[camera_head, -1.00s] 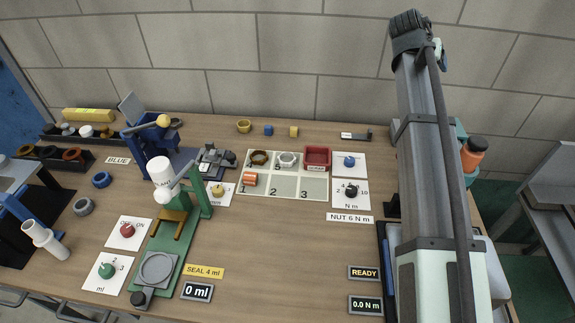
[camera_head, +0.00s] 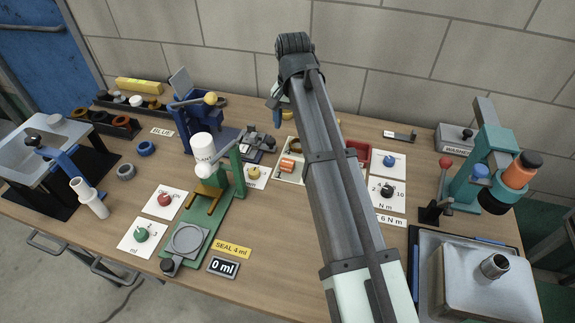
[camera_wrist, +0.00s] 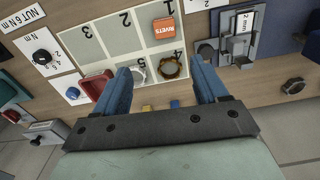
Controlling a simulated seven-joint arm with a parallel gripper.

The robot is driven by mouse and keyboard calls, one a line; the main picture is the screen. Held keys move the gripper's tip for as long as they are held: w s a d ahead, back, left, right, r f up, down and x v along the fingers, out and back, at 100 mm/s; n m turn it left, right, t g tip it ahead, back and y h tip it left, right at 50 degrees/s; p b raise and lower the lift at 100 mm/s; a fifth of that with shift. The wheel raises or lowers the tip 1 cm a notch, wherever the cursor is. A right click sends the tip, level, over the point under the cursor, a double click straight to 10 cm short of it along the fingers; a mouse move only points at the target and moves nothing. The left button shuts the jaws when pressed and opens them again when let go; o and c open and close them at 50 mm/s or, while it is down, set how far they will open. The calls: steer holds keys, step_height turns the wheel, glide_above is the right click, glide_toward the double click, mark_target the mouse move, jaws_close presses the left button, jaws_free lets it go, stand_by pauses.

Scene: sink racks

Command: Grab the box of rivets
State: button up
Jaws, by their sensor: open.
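The box of rivets is a small orange box (camera_wrist: 165,28) with a white "RIVETS" label, lying in a front corner cell of the pale numbered board (camera_wrist: 88,40) in the wrist view. In the head view the same box (camera_head: 288,166) shows just left of my arm. My gripper (camera_wrist: 162,68) is open and empty, its two blue fingers spread over the back edge of the board. The box lies beyond the fingertips, roughly between their lines, untouched. A bronze ring (camera_wrist: 172,68) and a silver nut (camera_wrist: 138,74) show between the fingers. In the head view my arm hides much of the board.
A red bin (camera_wrist: 97,84) stands at the board's end, beside one finger. A grey device (camera_wrist: 238,35) is on the other side. A green press (camera_head: 228,185) stands left of the board, a teal press (camera_head: 485,165) at the right. A block wall is behind.

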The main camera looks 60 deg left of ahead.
glide_above(287, 162)
steer(key=w, duration=0.1)
step_height(287, 162, down, 8)
steer(key=shift+d+f, duration=0.15)
steer(key=shift+f, duration=0.1)
steer(key=shift+s+f, duration=0.25)
steer(key=shift+f, duration=1.1)
steer(key=shift+s+f, duration=0.25)
steer(key=shift+f, duration=1.05)
steer(key=c, duration=1.2)
steer(key=shift+o, duration=0.2)
